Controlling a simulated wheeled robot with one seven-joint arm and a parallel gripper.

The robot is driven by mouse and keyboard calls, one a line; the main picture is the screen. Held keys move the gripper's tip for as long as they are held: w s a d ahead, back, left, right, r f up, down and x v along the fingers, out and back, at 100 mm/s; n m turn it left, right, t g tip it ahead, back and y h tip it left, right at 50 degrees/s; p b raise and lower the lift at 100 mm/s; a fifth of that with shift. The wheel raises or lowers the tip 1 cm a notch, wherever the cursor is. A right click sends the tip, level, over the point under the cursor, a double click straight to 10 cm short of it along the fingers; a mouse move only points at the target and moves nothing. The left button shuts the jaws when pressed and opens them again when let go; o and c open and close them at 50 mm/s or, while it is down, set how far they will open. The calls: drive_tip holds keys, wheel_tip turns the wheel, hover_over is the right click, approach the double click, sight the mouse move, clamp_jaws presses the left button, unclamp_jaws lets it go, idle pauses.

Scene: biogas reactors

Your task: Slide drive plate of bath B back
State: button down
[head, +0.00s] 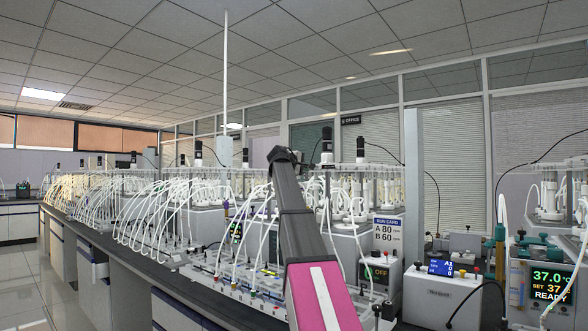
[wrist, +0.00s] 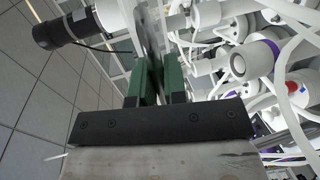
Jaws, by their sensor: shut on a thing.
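In the wrist view my gripper (wrist: 156,82) has its two green fingertips closed on a thin grey plate (wrist: 150,35), seen nearly edge-on between them. This looks like the drive plate; its far end is not clear. A black cylindrical motor (wrist: 66,28) lies to its left, and white bottle tops with tubes (wrist: 243,62) lie to its right. In the head view my arm reaches over the bench to the reactor bath with an OFF display (head: 376,273). The gripper's fingers are hidden there behind the arm. No letter B is readable on a bath itself.
A run card (head: 387,234) reads A 80, B 60. Rows of white tubes (head: 150,215) arch along the long bench at left. A white unit with a blue display (head: 440,290) and a bath reading 37.0 (head: 550,280) stand at right. The aisle floor (head: 45,285) is clear.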

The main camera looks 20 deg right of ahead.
drive_tip(key=x, duration=0.3)
drive_tip(key=shift+w+d+r, duration=0.2)
drive_tip(key=shift+d+r, duration=0.05)
drive_tip(key=shift+r, duration=0.05)
drive_tip(key=c, duration=1.2)
unclamp_jaws()
drive_tip(key=shift+s+a, duration=0.1)
drive_tip(key=v, duration=1)
drive_tip(key=shift+s+a+r, duration=0.1)
drive_tip(key=shift+s+a, duration=0.05)
drive_tip(key=shift+a, duration=0.15)
drive_tip(key=shift+s+a, duration=0.1)
